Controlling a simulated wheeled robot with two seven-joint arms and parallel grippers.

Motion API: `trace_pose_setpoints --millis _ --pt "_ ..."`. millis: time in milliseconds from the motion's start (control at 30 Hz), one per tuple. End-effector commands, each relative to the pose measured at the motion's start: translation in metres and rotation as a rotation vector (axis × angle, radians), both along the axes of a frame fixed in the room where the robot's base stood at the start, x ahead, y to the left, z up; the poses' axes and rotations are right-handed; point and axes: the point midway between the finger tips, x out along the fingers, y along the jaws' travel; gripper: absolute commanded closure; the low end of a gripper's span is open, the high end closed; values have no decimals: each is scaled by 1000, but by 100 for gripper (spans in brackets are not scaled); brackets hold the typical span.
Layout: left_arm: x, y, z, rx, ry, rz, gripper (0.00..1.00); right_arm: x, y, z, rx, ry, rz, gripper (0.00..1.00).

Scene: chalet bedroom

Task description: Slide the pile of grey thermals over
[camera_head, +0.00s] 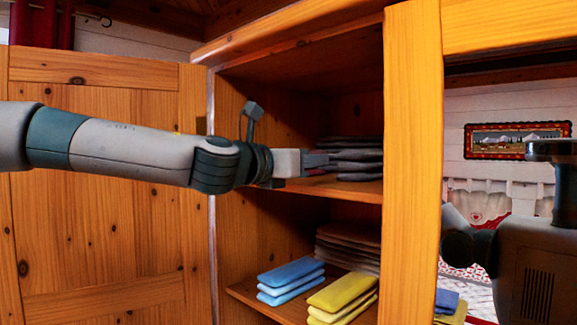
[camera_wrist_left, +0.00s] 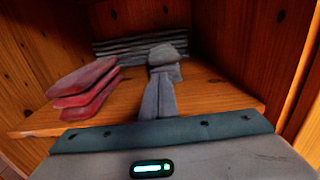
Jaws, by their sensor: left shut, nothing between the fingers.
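The pile of grey thermals (camera_head: 358,158) lies folded on the upper shelf of the open wooden wardrobe. In the left wrist view the grey pile (camera_wrist_left: 125,48) is at the back of the shelf, beyond the fingers and partly hidden by them. My left gripper (camera_head: 322,160) reaches in from the left at shelf height, beside the near left end of the pile. Its fingers (camera_wrist_left: 163,75) are shut with nothing between them. I cannot tell whether they touch the pile. My right arm shows at the right edge of the head view, but its fingers do not show.
A red folded pile (camera_wrist_left: 85,88) lies left of the fingers on the same shelf. The lower shelf holds blue (camera_head: 291,280), yellow (camera_head: 342,297) and brown (camera_head: 348,248) folded piles. A wooden post (camera_head: 413,160) borders the shelves on the right; an open door (camera_head: 110,235) stands left.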

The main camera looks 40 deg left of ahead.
Motion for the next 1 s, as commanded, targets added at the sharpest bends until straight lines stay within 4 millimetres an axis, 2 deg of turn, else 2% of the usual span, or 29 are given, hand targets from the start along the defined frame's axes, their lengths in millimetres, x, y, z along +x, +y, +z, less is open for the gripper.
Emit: trace_pose_setpoints --millis 133,600,1000 --pt "-16 0 0 4 -3 -2 100 5 4 -9 5 -7 -2 69" --pt "-67 5 0 3 -2 -1 100 -2 5 -29 5 1 -2 69" --pt "-77 6 1 1 0 -1 100 -2 0 -31 0 1 0 69"
